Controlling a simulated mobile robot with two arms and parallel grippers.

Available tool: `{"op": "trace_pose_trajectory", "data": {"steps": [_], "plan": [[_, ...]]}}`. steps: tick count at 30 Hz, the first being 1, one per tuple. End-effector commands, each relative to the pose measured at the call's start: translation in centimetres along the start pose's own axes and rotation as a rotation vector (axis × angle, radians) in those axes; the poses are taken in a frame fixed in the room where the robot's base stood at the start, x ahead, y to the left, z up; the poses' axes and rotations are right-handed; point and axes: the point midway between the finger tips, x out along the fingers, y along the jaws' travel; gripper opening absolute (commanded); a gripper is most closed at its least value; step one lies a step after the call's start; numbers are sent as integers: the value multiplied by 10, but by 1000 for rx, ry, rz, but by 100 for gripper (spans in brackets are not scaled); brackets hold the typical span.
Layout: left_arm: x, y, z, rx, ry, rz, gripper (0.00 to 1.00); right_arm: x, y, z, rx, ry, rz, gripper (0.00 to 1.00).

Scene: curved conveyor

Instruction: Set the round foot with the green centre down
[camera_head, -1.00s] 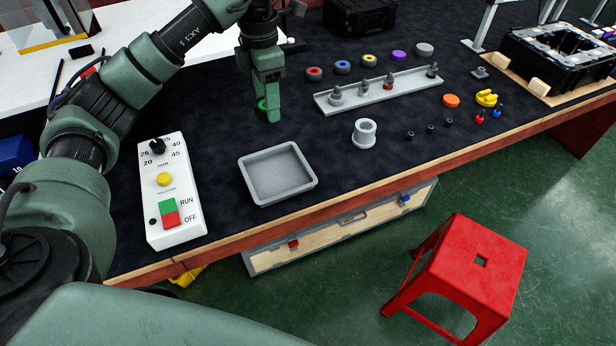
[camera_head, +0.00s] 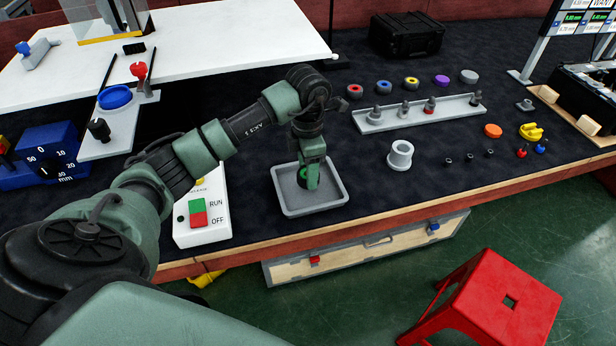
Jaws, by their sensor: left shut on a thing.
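My left gripper (camera_head: 308,180) points down inside the outline of the grey tray (camera_head: 283,196). It is shut on the round foot with the green centre, which is mostly hidden by the fingers; only a little of its dark edge shows. I cannot tell whether the foot touches the tray floor. No other thing shows in the tray. My right gripper is not in view.
Other round feet with red (camera_head: 355,91), blue (camera_head: 383,87), yellow (camera_head: 412,83) and purple (camera_head: 442,81) centres stand behind a grey rail (camera_head: 387,119). A white control box (camera_head: 203,222) is left of the tray. A grey flanged bushing (camera_head: 400,155) stands to the right.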

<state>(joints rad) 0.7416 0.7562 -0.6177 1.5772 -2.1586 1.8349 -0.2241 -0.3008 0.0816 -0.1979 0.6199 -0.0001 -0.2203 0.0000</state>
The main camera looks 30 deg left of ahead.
Motion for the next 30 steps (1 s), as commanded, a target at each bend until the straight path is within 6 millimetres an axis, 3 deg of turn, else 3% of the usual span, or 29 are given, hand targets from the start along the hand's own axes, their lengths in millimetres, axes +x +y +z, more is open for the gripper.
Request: {"op": "trace_pose_trajectory", "data": {"steps": [6,16,17,19,30], "plan": [[29,-1,0,0,0,-2,11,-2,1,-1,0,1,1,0],[33,0,0,0,0,0,11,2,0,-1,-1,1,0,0],[33,0,0,0,0,0,55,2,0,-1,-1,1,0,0],[32,0,0,0,0,0,74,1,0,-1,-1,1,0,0],[28,0,0,0,-1,-1,74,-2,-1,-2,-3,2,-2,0]]}}
